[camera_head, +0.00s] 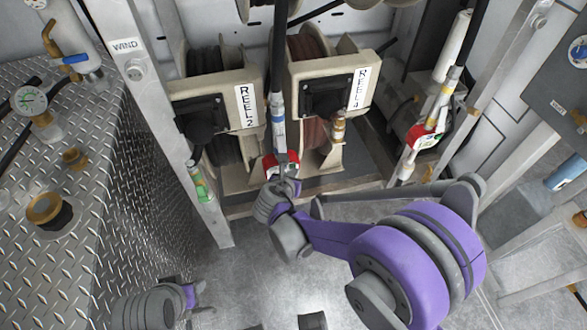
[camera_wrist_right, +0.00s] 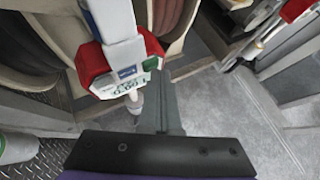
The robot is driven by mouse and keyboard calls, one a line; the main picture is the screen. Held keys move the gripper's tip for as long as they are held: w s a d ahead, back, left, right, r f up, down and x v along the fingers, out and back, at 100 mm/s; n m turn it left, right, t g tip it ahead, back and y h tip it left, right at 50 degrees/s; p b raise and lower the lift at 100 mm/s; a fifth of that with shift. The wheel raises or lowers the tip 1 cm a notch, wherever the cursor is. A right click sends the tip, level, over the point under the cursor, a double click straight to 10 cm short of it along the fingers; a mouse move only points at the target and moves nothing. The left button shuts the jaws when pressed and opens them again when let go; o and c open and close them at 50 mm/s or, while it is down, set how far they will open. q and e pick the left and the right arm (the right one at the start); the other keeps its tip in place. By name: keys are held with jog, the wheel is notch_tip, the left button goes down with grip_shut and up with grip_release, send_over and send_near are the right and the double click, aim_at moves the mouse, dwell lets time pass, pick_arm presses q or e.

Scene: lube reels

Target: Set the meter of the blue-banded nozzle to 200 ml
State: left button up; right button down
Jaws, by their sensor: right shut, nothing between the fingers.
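The blue-banded nozzle (camera_head: 278,110) hangs upright between two reels in the head view. Its red meter (camera_head: 270,166) is at its lower end, partly hidden by my right gripper (camera_head: 287,180). In the right wrist view the red meter (camera_wrist_right: 93,64) has a small display (camera_wrist_right: 125,87) with digits tilted and too small to read surely, and a blue patch beside it. My right gripper (camera_wrist_right: 166,112) is shut and empty, its fingertips just beside the meter; I cannot tell if they touch. My left gripper (camera_head: 203,297) is low at the left, away from the nozzle, its fingers unclear.
Reels labelled REEL 2 (camera_head: 216,95) and REEL 4 (camera_head: 335,80) stand behind the nozzle. A yellow-banded nozzle with a red meter (camera_head: 423,137) hangs to the right. A green-ended nozzle (camera_head: 201,186) is by the left post (camera_head: 160,110). Open floor lies in front.

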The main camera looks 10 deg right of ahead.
jog(key=shift+w, duration=0.15)
dwell(0.5)
jog(key=shift+s, duration=1.2)
jog(key=shift+s+d, duration=0.1)
jog(key=shift+d, duration=0.05)
jog(key=shift+w+b, duration=0.35)
jog(key=shift+w, duration=0.1)
jog(key=shift+w, duration=0.75)
dwell(0.5)
